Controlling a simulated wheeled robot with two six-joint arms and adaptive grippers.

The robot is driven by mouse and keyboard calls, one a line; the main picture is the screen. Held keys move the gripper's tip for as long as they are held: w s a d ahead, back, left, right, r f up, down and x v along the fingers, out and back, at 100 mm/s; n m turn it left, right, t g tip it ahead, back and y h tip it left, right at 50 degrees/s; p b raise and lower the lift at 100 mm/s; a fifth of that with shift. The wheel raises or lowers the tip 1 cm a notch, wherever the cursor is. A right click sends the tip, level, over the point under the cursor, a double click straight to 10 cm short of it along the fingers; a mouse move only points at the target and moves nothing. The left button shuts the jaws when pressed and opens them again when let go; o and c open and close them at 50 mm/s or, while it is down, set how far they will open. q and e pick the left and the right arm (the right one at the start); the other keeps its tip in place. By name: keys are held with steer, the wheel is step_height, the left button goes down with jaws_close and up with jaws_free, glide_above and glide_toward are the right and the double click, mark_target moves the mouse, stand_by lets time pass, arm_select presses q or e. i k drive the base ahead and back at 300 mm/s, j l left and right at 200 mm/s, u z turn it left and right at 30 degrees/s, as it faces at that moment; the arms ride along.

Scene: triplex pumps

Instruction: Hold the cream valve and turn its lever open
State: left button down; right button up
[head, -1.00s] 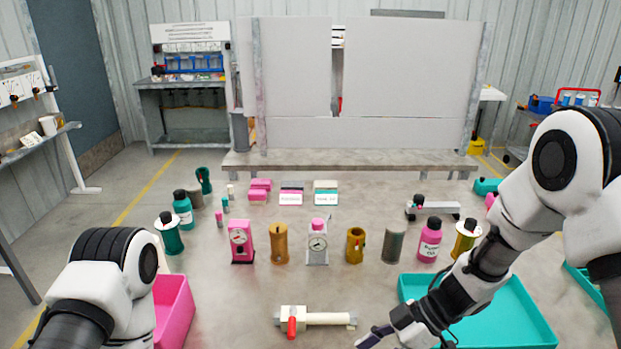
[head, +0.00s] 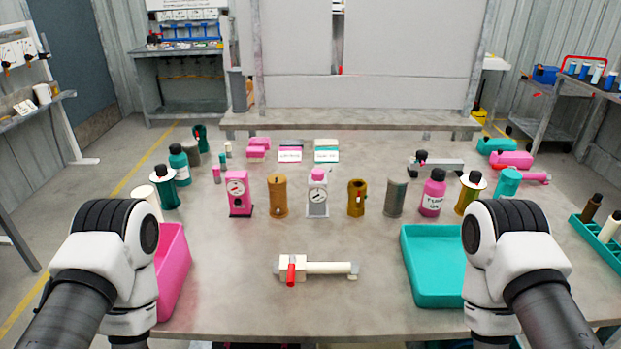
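The cream valve (head: 327,267) lies on the grey table in the front middle, its pipe running left to right. Its blocky body is at the left end. The red lever (head: 291,272) sits on that body and points toward the front of the table. Nothing touches the valve. Both of my arms show at the lower left and lower right, bent downward. Neither gripper shows in the head view.
A pink bin (head: 173,272) stands left of the valve and a teal tray (head: 432,266) right of it, partly behind my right arm. A row of cylinders, gauges and bottles, including a pink gauge (head: 238,194), stands behind. Table around the valve is clear.

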mark_target(291, 269)
steer(key=k+l+u, duration=0.25)
steer(key=l, duration=0.2)
steer(key=l+u, duration=0.2)
steer(key=l, duration=0.2)
steer(key=k+l+u, duration=0.25)
steer(key=l, duration=0.15)
steer(key=k+l+u, duration=0.2)
steer(key=i+l, duration=0.1)
steer(key=i, duration=0.35)
